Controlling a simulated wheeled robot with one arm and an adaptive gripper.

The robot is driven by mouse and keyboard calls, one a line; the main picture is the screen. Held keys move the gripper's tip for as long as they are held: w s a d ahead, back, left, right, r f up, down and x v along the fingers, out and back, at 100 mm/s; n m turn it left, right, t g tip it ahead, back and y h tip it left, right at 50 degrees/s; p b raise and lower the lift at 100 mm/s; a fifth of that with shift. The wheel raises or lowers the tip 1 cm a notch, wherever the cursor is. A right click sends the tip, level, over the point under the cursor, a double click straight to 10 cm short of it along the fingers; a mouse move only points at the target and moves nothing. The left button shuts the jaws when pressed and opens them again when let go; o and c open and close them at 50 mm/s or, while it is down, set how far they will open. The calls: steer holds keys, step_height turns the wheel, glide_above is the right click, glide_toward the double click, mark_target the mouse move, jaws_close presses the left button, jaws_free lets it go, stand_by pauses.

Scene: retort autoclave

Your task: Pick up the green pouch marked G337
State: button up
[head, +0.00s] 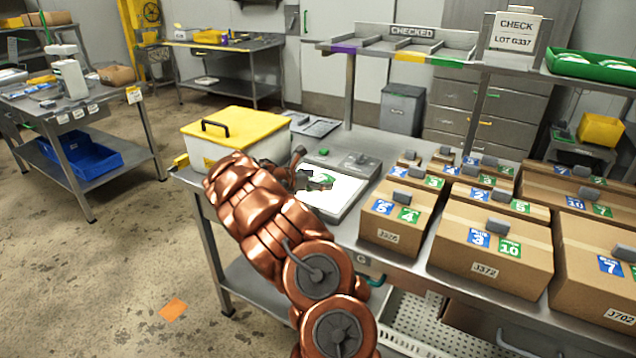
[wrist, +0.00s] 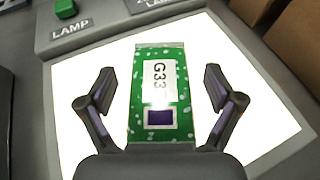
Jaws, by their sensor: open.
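The green pouch (wrist: 158,95) lies on a lit white light panel (wrist: 75,130) in the wrist view. My gripper (wrist: 157,90) is open, with one finger on each side of the pouch and a gap to both. The gripper body hides the pouch's near end.
A green lamp button (wrist: 65,9) is on the panel's far edge. Labelled cardboard boxes (head: 490,255) crowd the bench to the right. A white bin with a yellow lid (head: 235,128) stands to the left. A shelf marked CHECKED (head: 412,32) runs behind, with a LOT G337 sign (head: 515,32).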

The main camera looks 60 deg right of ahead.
steer(key=shift+c, duration=0.2)
steer(key=c, duration=1.4)
steer(key=shift+o, duration=0.2)
